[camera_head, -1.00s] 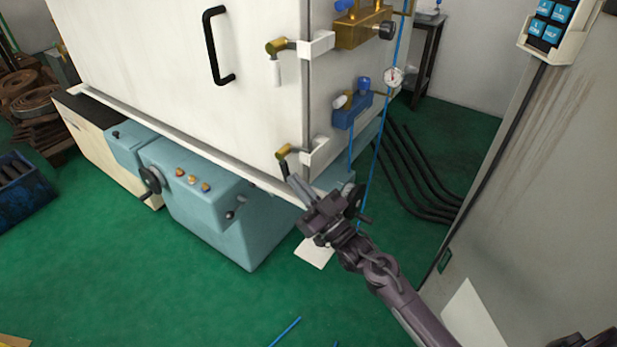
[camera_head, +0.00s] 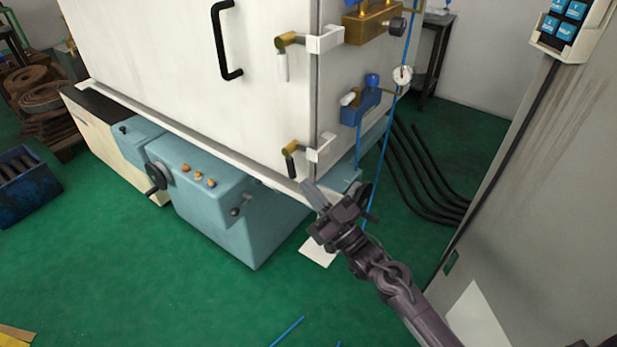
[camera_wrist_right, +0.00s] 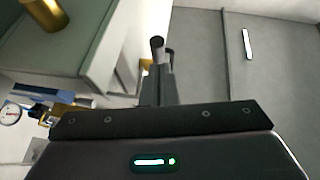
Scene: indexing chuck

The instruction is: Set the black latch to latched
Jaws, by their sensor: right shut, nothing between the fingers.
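The black latch (camera_head: 291,165) is the lower one on the white cabinet door, with a brass pivot and a short black handle. Its handle hangs down in the head view, left of the white bracket (camera_head: 320,148) at the door edge. My right gripper (camera_head: 309,188) is shut and empty, just below and right of the handle, with a small visible gap. Its closed fingers also show in the right wrist view (camera_wrist_right: 160,75), where I cannot make out the black handle. My left gripper is not in view.
The upper latch (camera_head: 282,65) has a white handle, also hanging down. A blue valve (camera_head: 362,105), a gauge (camera_head: 402,77) and a thin blue hose are right of the door. A teal machine base (camera_head: 215,210) stands below. Green floor in front is largely open.

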